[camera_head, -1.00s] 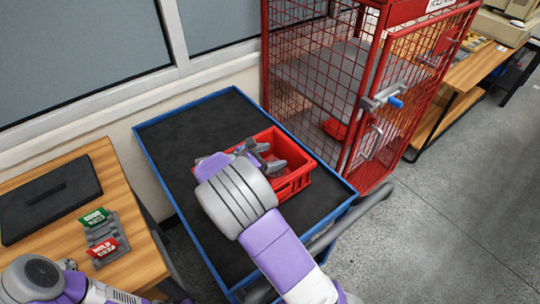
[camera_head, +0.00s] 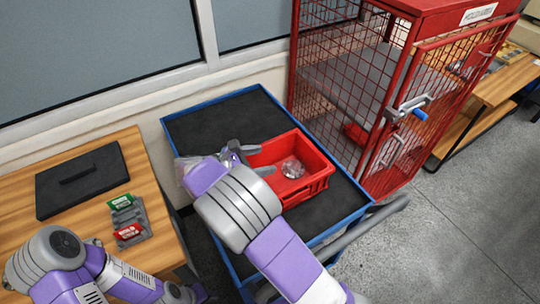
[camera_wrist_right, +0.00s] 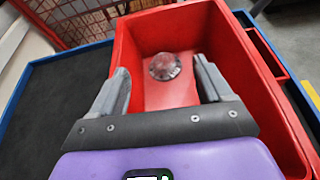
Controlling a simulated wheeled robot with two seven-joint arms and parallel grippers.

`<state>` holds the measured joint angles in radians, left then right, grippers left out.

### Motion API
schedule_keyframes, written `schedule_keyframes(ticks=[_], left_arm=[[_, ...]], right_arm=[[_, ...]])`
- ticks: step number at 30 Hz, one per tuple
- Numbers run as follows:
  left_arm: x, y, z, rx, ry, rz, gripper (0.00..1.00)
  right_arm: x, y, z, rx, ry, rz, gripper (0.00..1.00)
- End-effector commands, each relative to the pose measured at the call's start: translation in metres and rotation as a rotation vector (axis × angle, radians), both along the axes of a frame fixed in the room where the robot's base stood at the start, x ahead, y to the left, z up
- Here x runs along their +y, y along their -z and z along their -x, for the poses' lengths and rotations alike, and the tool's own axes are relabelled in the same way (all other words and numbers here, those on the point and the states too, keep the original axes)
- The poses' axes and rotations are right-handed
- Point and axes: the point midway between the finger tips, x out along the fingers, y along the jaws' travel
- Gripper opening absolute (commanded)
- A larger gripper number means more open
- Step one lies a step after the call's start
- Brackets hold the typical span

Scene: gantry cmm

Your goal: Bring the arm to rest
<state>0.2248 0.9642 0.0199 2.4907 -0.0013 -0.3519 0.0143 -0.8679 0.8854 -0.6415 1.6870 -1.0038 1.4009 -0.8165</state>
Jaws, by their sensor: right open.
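My right arm reaches in from the bottom of the head view. Its gripper (camera_head: 244,158) is open at the left edge of a red bin (camera_head: 318,183). In the right wrist view the two fingers (camera_wrist_right: 160,90) are apart with nothing between them, and the red bin (camera_wrist_right: 125,50) lies beyond and below. A round, shiny, clear-looking part (camera_wrist_right: 164,66) lies on the bin floor; it also shows in the head view (camera_head: 293,169). My left arm shows at the lower left of the head view, but its gripper is out of view.
The bin stands on a blue-edged cart (camera_head: 190,115) with a black top. A red mesh cage (camera_head: 350,70) stands behind it on the right. A wooden table (camera_head: 150,185) at left holds a black case (camera_head: 82,180) and a rack of tags (camera_head: 127,218). The cart's far left is clear.

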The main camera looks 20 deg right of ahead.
Motion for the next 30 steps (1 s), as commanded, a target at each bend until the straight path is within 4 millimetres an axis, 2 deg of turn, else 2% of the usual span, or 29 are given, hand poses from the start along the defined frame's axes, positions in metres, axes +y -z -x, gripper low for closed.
schedule_keyframes(ticks=[14, 20, 30], left_arm=[[0.000, 0.001, 0.000, 0.000, 0.000, 0.000, 0.43], [0.000, 0.010, 0.000, 0.000, 0.000, 0.000, 0.43], [0.000, 0.029, 0.000, 0.000, 0.000, 0.000, 0.43]], right_arm=[[-0.002, 0.001, 0.000, 0.000, 0.001, 0.000, 0.79], [-0.027, 0.013, -0.003, 0.001, 0.004, 0.000, 0.79], [-0.089, 0.038, -0.011, 0.000, 0.004, -0.001, 0.79]])
